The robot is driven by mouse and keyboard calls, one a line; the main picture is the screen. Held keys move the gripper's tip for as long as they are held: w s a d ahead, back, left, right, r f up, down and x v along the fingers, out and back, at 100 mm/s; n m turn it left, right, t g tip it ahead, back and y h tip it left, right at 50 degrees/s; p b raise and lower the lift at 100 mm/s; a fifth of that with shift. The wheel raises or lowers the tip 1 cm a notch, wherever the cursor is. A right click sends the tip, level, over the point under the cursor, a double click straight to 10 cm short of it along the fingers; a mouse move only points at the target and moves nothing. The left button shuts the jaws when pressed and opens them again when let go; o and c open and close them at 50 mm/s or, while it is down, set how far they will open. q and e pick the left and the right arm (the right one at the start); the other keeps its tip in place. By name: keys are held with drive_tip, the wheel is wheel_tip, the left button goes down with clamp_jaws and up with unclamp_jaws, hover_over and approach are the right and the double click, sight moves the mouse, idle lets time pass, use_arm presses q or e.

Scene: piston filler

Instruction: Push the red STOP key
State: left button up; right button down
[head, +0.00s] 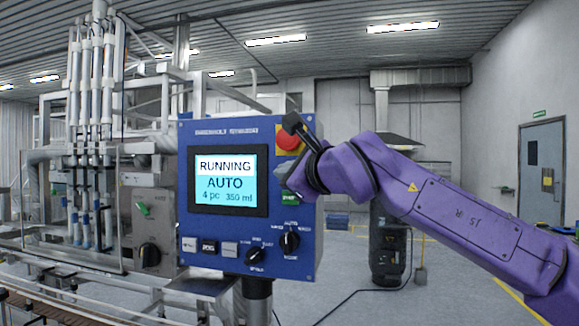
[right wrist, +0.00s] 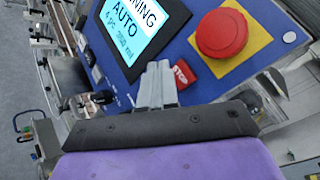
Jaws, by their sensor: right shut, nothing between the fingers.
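The red STOP key (right wrist: 181,74) shows in the right wrist view as a small red square with white lettering, just right of my fingertips. My right gripper (right wrist: 159,68) is shut and empty, its grey fingers together close in front of the blue panel beside the key. I cannot tell whether the fingertips touch the panel. In the head view my right gripper (head: 293,178) is at the panel's right edge, and the STOP key is hidden behind it. The screen (head: 227,182) reads RUNNING, AUTO, 4 pc, 350 ml. My left gripper is not in view.
A large red mushroom button (right wrist: 222,33) on a yellow plate sits close to the STOP key; it also shows in the head view (head: 288,137). A green key (head: 283,168) is partly visible by my gripper. Black rotary knobs (head: 289,241) are lower on the panel.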

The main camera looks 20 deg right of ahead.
drive_tip(key=shift+w+d, duration=0.45)
drive_tip(key=shift+w, duration=0.1)
idle(1.6)
drive_tip(key=shift+w+d+p, duration=0.25)
drive_tip(key=shift+w+p, duration=0.1)
drive_tip(key=shift+p, duration=0.15)
drive_tip(key=shift+w+d+p, duration=0.2)
drive_tip(key=shift+w+p, duration=0.1)
drive_tip(key=shift+p, duration=0.05)
idle(0.6)
idle(0.3)
drive_tip(key=shift+s+a+b, duration=0.35)
drive_tip(key=shift+s+a, duration=0.1)
drive_tip(key=shift+s, duration=0.2)
